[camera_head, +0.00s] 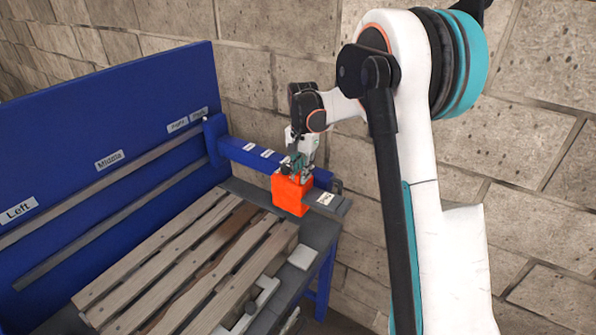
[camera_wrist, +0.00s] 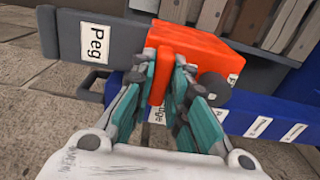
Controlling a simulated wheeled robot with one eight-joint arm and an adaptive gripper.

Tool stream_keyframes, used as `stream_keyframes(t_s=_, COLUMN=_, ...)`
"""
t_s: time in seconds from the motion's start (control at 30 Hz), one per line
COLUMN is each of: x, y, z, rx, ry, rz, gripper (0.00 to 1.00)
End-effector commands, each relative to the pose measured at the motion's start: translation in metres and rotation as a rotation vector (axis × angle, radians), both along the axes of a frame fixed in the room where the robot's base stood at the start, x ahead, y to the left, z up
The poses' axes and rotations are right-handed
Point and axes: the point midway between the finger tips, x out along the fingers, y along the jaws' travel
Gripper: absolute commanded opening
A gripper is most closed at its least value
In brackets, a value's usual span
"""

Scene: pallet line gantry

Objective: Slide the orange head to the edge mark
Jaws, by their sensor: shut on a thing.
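The orange head (camera_head: 289,194) is a block at the far right end of the bench, beside the blue rail (camera_head: 245,156). In the wrist view the orange head (camera_wrist: 197,54) shows a raised upright part between my fingers. My gripper (camera_head: 299,168) comes down from above and is shut on that part; it also shows in the wrist view (camera_wrist: 162,82). A label on the rail beside the head is partly hidden by my fingers, with only its last letters showing. Other rail labels (camera_wrist: 292,132) are further right in the wrist view.
A wooden slatted pallet (camera_head: 185,270) lies on the bench left of the head. A tall blue panel (camera_head: 100,130) with labels stands behind it. A grey plate labelled "Peg" (camera_wrist: 67,66) extends beyond the head. A stone wall stands behind the bench.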

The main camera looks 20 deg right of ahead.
Motion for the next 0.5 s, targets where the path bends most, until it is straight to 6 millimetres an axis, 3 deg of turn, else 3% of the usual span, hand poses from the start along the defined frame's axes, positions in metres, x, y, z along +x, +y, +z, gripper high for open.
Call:
stream_keyframes(t_s=0.17, x=-0.0025, y=-0.0028, z=-0.0007, rx=-0.005, ry=0.006, rz=-0.001, gripper=0.00)
stream_keyframes(t_s=0.2, x=-0.0027, y=-0.0029, z=-0.0007, rx=-0.005, ry=0.006, rz=-0.001, gripper=0.22)
stream_keyframes(t_s=0.27, x=-0.0027, y=-0.0029, z=-0.0008, rx=-0.004, ry=0.007, rz=-0.002, gripper=0.35)
stream_keyframes(t_s=0.5, x=-0.0016, y=-0.0019, z=-0.0006, rx=-0.003, ry=0.004, rz=-0.001, gripper=0.35)
